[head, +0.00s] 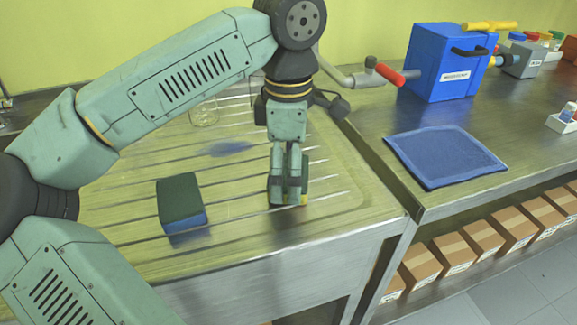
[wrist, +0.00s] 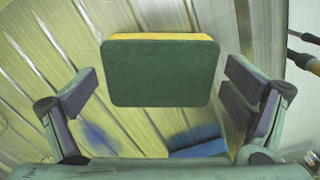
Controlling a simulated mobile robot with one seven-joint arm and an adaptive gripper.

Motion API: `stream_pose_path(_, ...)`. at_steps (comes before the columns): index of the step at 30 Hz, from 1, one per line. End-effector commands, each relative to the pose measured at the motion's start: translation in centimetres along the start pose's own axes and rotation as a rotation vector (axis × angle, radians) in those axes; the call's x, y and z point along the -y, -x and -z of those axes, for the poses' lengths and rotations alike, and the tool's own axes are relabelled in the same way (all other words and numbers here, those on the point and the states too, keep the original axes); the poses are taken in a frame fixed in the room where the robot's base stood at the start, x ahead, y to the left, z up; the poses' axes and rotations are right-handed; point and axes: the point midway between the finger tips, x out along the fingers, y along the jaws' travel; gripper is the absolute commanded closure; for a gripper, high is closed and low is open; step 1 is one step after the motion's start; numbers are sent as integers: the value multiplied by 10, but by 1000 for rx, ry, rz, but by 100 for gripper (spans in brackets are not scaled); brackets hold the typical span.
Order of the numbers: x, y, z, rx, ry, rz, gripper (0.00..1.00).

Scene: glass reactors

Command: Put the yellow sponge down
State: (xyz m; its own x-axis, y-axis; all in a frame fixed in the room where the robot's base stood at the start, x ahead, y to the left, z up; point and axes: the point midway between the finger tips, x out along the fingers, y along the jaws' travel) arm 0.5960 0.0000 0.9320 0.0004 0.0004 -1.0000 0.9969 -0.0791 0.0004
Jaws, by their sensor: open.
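The yellow sponge (wrist: 162,72) has a green scouring face and a yellow edge. In the wrist view it lies ahead of my gripper (wrist: 162,95), between the spread fingers, with a gap on each side. In the head view my gripper (head: 288,200) points down, low over the grooved metal drainboard (head: 340,190).
A second sponge (head: 181,200), dark green on top with blue below, lies left on the drainboard. A blue stain (head: 230,148) and a glass vessel (head: 204,112) are behind. The right bench holds a blue mat (head: 445,155) and a blue box (head: 448,62). Cardboard boxes (head: 452,250) sit below.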

Motion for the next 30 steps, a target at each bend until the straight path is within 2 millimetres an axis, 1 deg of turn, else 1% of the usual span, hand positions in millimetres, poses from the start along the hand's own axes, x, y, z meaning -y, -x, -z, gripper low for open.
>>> stream_pose_path(9,0,1,0,0,0,0,2)
stream_pose_path(14,-1,13,0,-1,1,-2,2)
stream_pose_path(17,-1,32,0,-1,0,-3,2)
stream_pose_path(24,-1,86,0,-2,3,-3,2)
stream_pose_path(27,0,104,0,-3,3,-1,2)
stream_pose_path(30,0,116,1,-3,3,-1,2)
